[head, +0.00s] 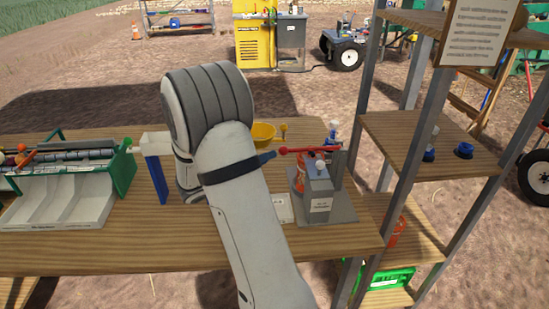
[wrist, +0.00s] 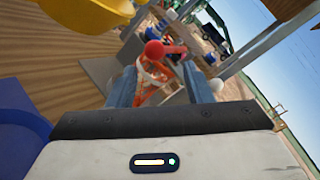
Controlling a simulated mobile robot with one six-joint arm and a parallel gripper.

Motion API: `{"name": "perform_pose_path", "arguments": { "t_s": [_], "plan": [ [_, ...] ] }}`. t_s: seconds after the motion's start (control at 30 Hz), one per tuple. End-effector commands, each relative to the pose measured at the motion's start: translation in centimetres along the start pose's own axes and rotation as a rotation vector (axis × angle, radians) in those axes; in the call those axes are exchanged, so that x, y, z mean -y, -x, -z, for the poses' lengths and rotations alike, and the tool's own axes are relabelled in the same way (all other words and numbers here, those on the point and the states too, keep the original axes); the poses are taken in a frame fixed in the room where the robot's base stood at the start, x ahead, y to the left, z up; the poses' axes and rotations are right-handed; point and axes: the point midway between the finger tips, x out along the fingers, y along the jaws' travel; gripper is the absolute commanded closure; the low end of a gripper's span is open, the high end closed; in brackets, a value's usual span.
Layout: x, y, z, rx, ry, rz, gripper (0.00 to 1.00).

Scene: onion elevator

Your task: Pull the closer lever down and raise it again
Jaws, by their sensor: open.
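The red closer lever (head: 302,150) sticks out to the left, roughly level, above a grey machine (head: 318,184) on the table. In the wrist view its round red knob (wrist: 153,50) shows between my fingers. My gripper (head: 270,156) is at the lever's left end in the head view, with my forearm hiding most of it. In the wrist view my gripper (wrist: 158,68) is open, one blue-grey finger on each side of the knob. I cannot tell whether a finger touches it. An orange-red item (wrist: 148,86) shows beyond the knob.
A shelf post (head: 416,140) rises close at the machine's right.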

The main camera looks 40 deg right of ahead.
Motion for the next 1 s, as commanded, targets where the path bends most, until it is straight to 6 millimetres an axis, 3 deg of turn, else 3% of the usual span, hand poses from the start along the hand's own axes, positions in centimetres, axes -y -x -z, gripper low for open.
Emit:
{"name": "perform_pose_path", "arguments": {
  "t_s": [0.17, 0.6, 1.0],
  "plan": [
    [-1.1, -0.9, -0.4, 0.047, 0.061, 0.013, 0.54],
    [-0.9, -7.2, -0.7, 0.044, 0.058, 0.012, 0.54],
    [-0.9, -8.1, -0.7, 0.045, 0.058, 0.010, 0.55]
  ]
}}
